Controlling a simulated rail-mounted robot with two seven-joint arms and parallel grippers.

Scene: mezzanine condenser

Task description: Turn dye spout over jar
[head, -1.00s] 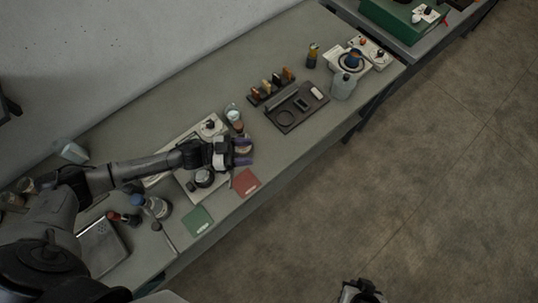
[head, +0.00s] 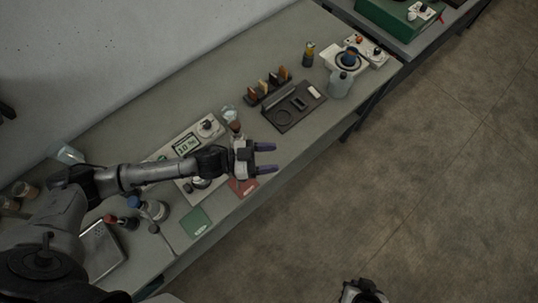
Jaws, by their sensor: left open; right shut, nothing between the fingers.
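My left gripper (head: 268,158) is open, its two purple fingers pointing right over the bench's front edge, with nothing between them. Its arm crosses a white unit (head: 184,146) with a display that seems to read 10 % and a dark knob (head: 207,127). A small brown-filled vessel (head: 235,128) and a clear glass (head: 228,113) stand just beyond the gripper's wrist. I cannot tell which part is the dye spout or which vessel is the jar; the arm hides part of the unit. My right gripper (head: 362,292) is shut and empty at the bottom edge, over the floor.
A red card (head: 243,188) and a green card (head: 195,222) lie along the front edge. A dark tray (head: 294,107), a slotted rack (head: 268,86), a grey bottle (head: 340,84) and a white device (head: 372,55) stand right. Bottles (head: 153,209) stand left. The floor is clear.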

